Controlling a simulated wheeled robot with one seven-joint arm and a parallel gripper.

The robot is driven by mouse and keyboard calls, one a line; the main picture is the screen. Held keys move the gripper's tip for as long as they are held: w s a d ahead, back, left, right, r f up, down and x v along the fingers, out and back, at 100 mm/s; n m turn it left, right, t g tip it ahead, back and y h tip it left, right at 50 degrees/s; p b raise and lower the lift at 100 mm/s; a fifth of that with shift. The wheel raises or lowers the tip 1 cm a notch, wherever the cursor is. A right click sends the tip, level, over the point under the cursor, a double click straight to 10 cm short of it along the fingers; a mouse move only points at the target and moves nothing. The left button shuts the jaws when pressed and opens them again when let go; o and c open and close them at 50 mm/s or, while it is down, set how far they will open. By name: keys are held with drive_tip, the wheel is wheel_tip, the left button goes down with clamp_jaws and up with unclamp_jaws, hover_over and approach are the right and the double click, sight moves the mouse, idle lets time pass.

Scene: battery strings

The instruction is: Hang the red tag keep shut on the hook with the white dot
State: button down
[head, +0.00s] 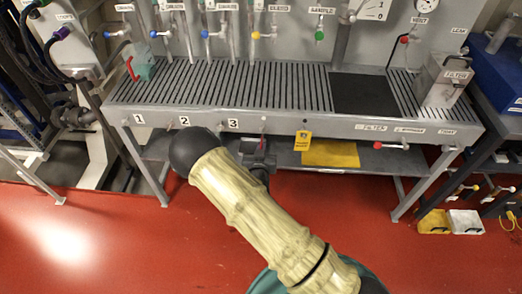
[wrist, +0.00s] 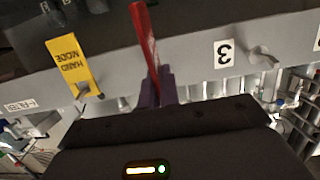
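The red tag (wrist: 146,40) shows nearly edge-on in the wrist view, so its writing cannot be read. My gripper (wrist: 156,88) has its purple fingers shut on the tag's lower end, and the tag points away toward the bench's front rail (wrist: 190,63). In the head view my gripper (head: 262,160) is just below that rail, to the right of label 3 (head: 233,124), and mostly dark and hard to make out. The tag hides part of the rail, and I cannot tell whether it touches a hook.
A yellow tag (head: 303,141) hangs on the rail just right of my gripper; it also shows in the wrist view (wrist: 76,68). A bare hook (wrist: 262,55) is beside label 3. A lower shelf with a yellow sheet (head: 330,153) lies behind. The red floor in front is open.

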drive_tip(key=shift+w+d+r, duration=0.1)
drive_tip(key=shift+w+r, duration=0.1)
drive_tip(key=shift+w, duration=0.65)
drive_tip(key=shift+w+d+r, duration=0.1)
drive_tip(key=shift+w+r, duration=0.05)
drive_tip(key=shift+w, duration=0.65)
drive_tip(key=shift+w+f+b, duration=0.4)
drive_tip(key=shift+w+b, duration=0.1)
drive_tip(key=shift+b, duration=0.25)
drive_tip(key=shift+w+f, duration=0.15)
drive_tip(key=c, duration=1.6)
unclamp_jaws()
drive_tip(key=shift+w+f, duration=0.1)
drive_tip(key=shift+o, duration=0.2)
drive_tip(key=shift+s, duration=0.65)
drive_tip(key=b+v, duration=0.1)
drive_tip(key=v, duration=1.5)
drive_tip(key=shift+s, duration=0.35)
